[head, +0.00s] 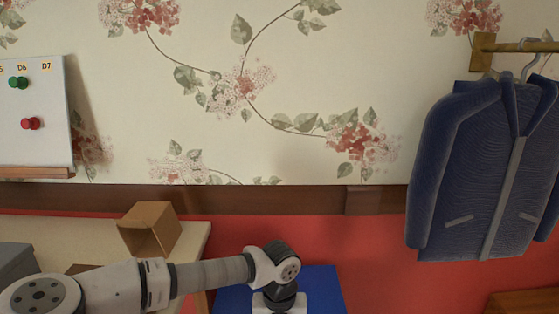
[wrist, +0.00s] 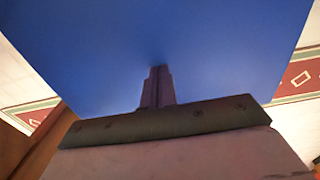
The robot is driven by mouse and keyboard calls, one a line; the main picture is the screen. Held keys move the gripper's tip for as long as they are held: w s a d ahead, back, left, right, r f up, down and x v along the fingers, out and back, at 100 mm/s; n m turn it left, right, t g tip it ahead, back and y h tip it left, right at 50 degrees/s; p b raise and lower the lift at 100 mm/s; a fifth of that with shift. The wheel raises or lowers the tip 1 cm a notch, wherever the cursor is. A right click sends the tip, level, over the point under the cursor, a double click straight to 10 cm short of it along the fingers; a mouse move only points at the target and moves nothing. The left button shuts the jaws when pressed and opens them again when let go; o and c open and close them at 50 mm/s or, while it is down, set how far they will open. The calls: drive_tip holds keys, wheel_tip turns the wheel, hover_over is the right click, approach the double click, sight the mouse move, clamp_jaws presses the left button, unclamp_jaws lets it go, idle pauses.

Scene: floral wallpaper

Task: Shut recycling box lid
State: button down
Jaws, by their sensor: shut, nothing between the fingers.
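A flat blue surface, which looks like the recycling box lid (head: 322,287), shows at the bottom of the head view beneath my wrist. It also fills most of the wrist view (wrist: 210,45). My gripper (wrist: 158,72) is shut and empty, with its fingertips pointing at the blue surface. They are at or very close to it; I cannot tell whether they touch. The box body is hidden, and I cannot tell how far the lid is open. In the head view my arm's end hides the fingers and part of the blue surface.
A pale table (head: 60,228) at the left holds an open cardboard box (head: 150,230) and a grey box (head: 14,262). A blue jacket (head: 480,165) hangs from a wall rail at the right. A wooden piece (head: 525,302) stands at the lower right. A patterned rug (wrist: 300,82) lies below.

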wheel_tip(320, 180, up, 15)
drive_tip(key=p, duration=0.7)
drive_tip(key=shift+f, duration=0.15)
idle(0.8)
